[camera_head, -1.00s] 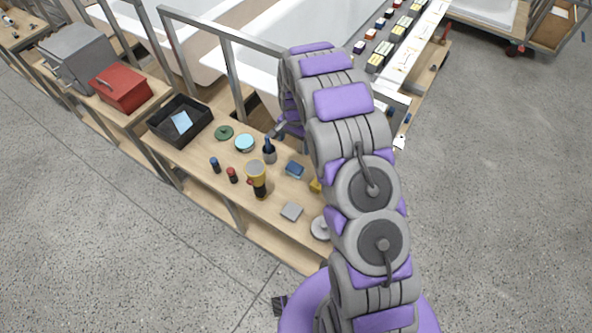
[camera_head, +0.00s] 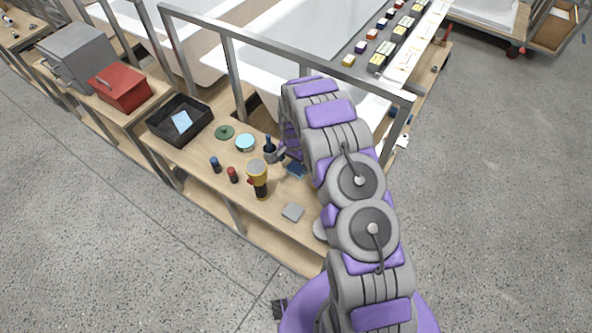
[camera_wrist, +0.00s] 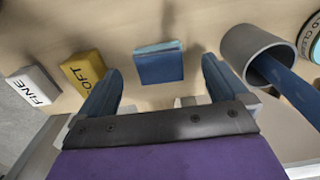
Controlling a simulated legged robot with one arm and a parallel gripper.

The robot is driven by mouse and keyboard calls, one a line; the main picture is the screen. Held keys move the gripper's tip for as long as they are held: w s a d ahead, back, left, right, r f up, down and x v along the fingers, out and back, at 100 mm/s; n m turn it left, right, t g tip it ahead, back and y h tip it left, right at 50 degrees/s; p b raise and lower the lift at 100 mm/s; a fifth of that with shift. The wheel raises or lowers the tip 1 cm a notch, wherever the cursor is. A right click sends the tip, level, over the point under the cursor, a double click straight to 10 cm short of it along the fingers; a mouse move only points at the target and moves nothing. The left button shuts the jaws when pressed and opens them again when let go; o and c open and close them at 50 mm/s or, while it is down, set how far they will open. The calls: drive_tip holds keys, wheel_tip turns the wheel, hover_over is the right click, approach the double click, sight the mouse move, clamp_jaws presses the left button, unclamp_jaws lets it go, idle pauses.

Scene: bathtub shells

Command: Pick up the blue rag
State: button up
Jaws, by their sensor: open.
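The blue rag (camera_wrist: 160,65) is a small folded square on the wooden bench, darker on top with a lighter edge. In the wrist view it sits between my gripper's fingers (camera_wrist: 161,68), which are spread open and not touching it. In the head view my gripper (camera_head: 287,153) is low over the bench beside the rag (camera_head: 297,170), which my arm partly covers. How far the fingers are above the bench is hard to tell.
A grey cup (camera_wrist: 257,55) with a blue-handled tool stands close right of the rag in the wrist view.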

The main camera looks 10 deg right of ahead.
sight(294, 169)
wheel_tip(294, 169, down, 5)
drive_tip(key=shift+s+b, duration=0.15)
drive_tip(key=shift+b, duration=0.45)
drive_tip(key=shift+r, duration=0.1)
drive_tip(key=c, duration=1.1)
wheel_tip(294, 169, up, 10)
drive_tip(key=shift+p, duration=0.95)
drive_tip(key=o, duration=0.6)
drive_tip(key=c, duration=0.4)
